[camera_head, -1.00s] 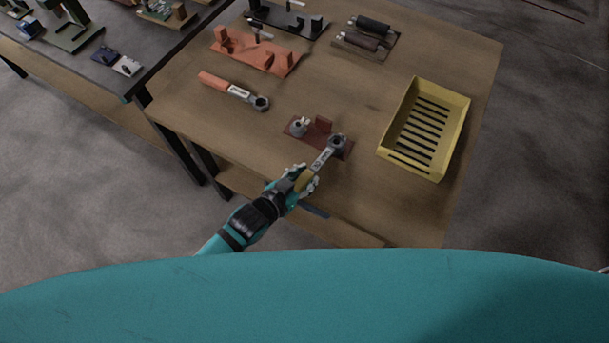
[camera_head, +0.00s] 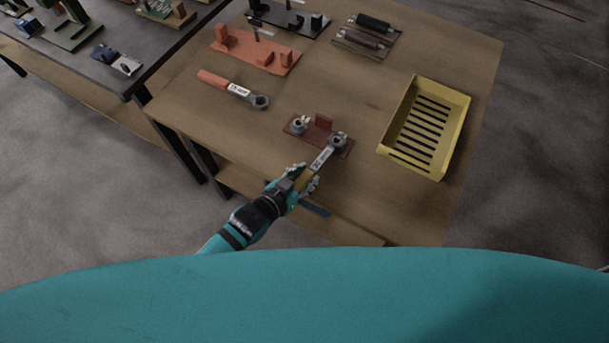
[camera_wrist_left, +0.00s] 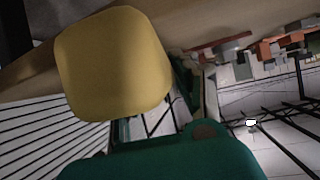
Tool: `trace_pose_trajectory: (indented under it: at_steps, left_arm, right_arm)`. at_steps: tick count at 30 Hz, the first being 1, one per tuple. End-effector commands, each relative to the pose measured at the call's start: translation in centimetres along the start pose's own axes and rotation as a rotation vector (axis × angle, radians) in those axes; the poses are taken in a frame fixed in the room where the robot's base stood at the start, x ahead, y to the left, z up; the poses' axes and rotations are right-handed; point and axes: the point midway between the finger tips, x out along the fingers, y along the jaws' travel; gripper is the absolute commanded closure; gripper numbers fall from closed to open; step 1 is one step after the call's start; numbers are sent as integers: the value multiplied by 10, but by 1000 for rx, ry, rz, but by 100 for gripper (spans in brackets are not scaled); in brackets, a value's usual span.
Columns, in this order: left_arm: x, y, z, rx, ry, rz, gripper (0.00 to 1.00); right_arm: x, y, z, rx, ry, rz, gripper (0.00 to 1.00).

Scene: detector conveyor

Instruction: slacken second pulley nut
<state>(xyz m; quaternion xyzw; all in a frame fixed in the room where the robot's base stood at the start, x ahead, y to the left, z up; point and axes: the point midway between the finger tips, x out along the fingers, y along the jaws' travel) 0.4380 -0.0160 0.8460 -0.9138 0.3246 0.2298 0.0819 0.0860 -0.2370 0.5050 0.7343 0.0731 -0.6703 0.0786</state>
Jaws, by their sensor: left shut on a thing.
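My left gripper (camera_head: 305,183) is shut on the yellow handle of a wrench (camera_head: 322,159), above the table's front edge. The wrench's grey shank points up and right. Its ring head is at the right-hand pulley nut (camera_head: 340,138) on a dark red plate (camera_head: 318,132); it appears to be around the nut, but how far down it sits I cannot tell. The other pulley nut (camera_head: 299,126) stands at the plate's left end, free of any tool. In the left wrist view the yellow handle end (camera_wrist_left: 115,62) is large and close. My right gripper is not in view.
An orange-handled wrench (camera_head: 235,89) lies to the left on the wooden table (camera_head: 350,95). A yellow slotted crate (camera_head: 456,135) stands at the right. An orange fixture (camera_head: 255,58) and a roller plate (camera_head: 365,43) are farther back. A dark table (camera_head: 110,45) is at the left.

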Motion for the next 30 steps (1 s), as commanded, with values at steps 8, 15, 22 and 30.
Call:
trace_pose_trajectory:
  at_steps: [8,15,22,30]
  left_arm:
    - [0,14,-2,-47,1,-70,100]
    - [2,23,-2,-74,4,-128,100]
    - [1,21,-3,-64,4,-122,100]
    - [0,15,-3,-44,4,-85,100]
  right_arm:
    - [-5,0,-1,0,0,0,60]
    - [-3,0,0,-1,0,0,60]
    - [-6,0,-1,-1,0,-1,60]
    - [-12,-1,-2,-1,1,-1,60]
